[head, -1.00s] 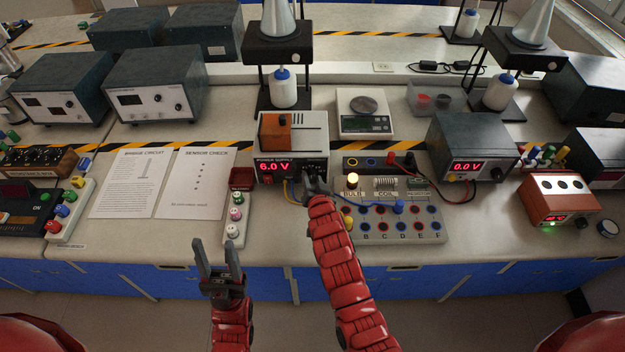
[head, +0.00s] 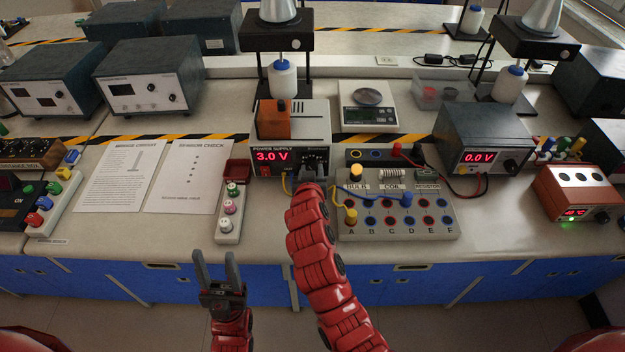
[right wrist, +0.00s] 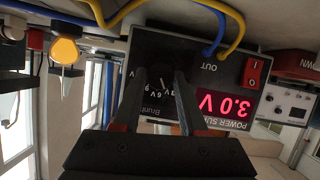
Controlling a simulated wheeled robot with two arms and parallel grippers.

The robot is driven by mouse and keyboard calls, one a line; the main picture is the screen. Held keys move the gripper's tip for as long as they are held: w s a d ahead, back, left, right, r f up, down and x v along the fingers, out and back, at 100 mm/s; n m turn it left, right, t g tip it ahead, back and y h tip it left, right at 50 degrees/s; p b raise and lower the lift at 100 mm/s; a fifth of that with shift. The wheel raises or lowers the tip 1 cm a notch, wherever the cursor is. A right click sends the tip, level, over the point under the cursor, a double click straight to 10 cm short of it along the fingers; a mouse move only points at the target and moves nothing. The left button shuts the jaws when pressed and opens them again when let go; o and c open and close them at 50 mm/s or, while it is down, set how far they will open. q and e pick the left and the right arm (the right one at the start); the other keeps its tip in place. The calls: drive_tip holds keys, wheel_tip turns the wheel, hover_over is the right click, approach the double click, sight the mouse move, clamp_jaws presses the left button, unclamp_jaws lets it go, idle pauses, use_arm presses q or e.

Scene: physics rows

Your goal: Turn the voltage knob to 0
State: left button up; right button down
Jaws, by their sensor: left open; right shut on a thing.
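The power supply (head: 268,170) stands on the bench with its red display (head: 272,156) reading 3.0 V. The display also shows upside down in the right wrist view (right wrist: 222,105). The voltage knob (right wrist: 160,82) is on its front panel, partly hidden by my fingers. My right gripper (head: 309,172) is at the front of the supply, its fingers on either side of the knob and shut on it. In the right wrist view the fingers (right wrist: 162,88) reach the dial. My left gripper (head: 216,268) is open and empty in front of the bench edge.
A circuit board (head: 400,222) with blue and yellow wires lies right of my right arm. A switch strip (head: 229,220) and paper sheets (head: 185,180) lie to the left. A second supply (head: 482,150) reads 0.0 V. A scale (head: 368,112) stands behind.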

drive_tip(key=shift+a+f+n+h+b, duration=0.2)
drive_tip(key=shift+n+h+b, duration=0.3)
drive_tip(key=shift+n+b, duration=0.25)
drive_tip(key=shift+n+h+b, duration=0.7)
drive_tip(key=shift+n+b, duration=0.15)
drive_tip(key=shift+b, duration=0.2)
drive_tip(key=shift+a+n+t+h+b, duration=0.15)
drive_tip(key=shift+n+t+h+b, duration=0.25)
drive_tip(key=shift+n+h+b, duration=0.7)
drive_tip(key=shift+n+b, duration=0.25)
drive_tip(key=shift+n, duration=0.55)
drive_tip(key=shift+c, duration=2.2)
unclamp_jaws()
